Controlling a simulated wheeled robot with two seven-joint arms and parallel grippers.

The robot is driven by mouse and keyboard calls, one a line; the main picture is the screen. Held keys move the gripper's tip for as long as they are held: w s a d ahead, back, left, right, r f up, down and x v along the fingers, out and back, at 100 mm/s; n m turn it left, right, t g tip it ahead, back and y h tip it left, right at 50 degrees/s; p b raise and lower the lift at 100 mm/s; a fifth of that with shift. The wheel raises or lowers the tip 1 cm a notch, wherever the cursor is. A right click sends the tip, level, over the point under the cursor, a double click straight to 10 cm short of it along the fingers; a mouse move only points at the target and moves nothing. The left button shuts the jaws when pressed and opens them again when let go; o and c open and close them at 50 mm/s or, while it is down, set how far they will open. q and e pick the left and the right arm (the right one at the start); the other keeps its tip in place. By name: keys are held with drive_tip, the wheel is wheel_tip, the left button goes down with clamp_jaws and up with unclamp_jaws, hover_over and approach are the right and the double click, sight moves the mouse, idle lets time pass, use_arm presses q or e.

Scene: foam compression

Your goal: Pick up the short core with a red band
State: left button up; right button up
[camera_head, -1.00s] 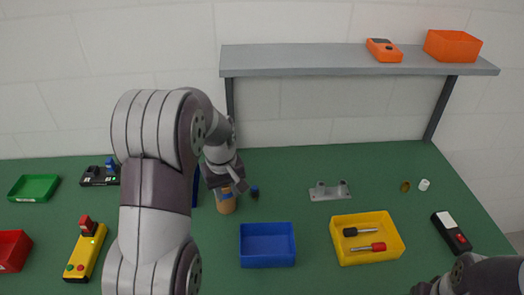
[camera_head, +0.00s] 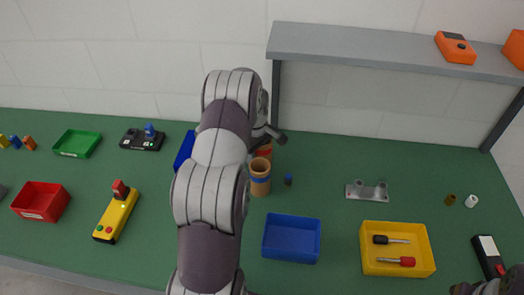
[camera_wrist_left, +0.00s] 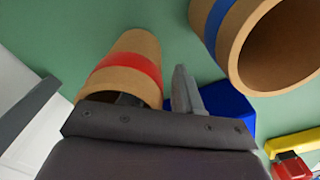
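The core with a red band (camera_wrist_left: 128,66) is a brown tube in the left wrist view, its open end facing the camera. In the head view its red band (camera_head: 264,150) shows just behind a taller core with a blue band (camera_head: 260,180). My left gripper (camera_wrist_left: 158,92) is open at the red-banded core. One finger is outside its right side with a small gap; the other is dark and partly hidden at the core's open end. The blue-banded core (camera_wrist_left: 224,30) is close on the right. Only a bit of my right arm shows at the lower right.
A blue tray (camera_head: 291,258) and a yellow tray (camera_head: 368,270) with screwdrivers are in front. A small dark-blue piece (camera_head: 288,180) stands right of the cores. A metal bracket (camera_head: 368,191) lies farther right. The grey shelf (camera_head: 400,52) is above the table's back right.

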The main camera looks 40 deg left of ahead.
use_arm(q)
drive_tip(key=shift+d, duration=0.1)
drive_tip(key=c, duration=0.5)
drive_tip(key=shift+w+d, duration=0.1)
clamp_jaws()
drive_tip(key=shift+r, duration=0.1)
